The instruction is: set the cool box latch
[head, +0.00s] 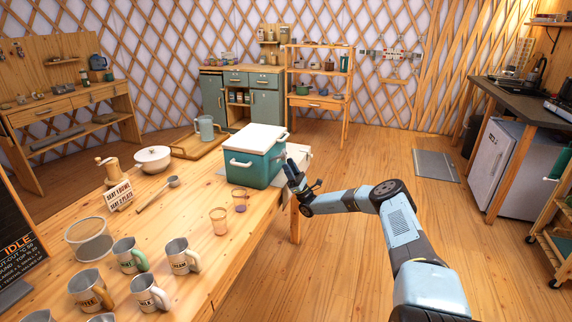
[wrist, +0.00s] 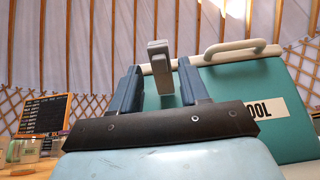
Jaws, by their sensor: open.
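The teal cool box (head: 254,169) with a white lid (head: 256,138) stands at the table's far right corner. The lid lies on the box. In the wrist view the box (wrist: 230,85) shows a label that is partly hidden. The grey latch (wrist: 158,58) shows at the lid edge, between my fingers in the picture; I cannot tell whether it is fastened. My gripper (head: 291,168) is beside the box's right side. In the wrist view my gripper (wrist: 158,82) is open, with no visible contact with the latch.
The wooden table (head: 190,225) holds two small cups (head: 218,221), several metal mugs (head: 183,256), a white pot (head: 153,158) and a sign (head: 118,194) left of the box. A white handle (wrist: 235,47) sits near the latch. The floor (head: 350,155) right of the table is clear.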

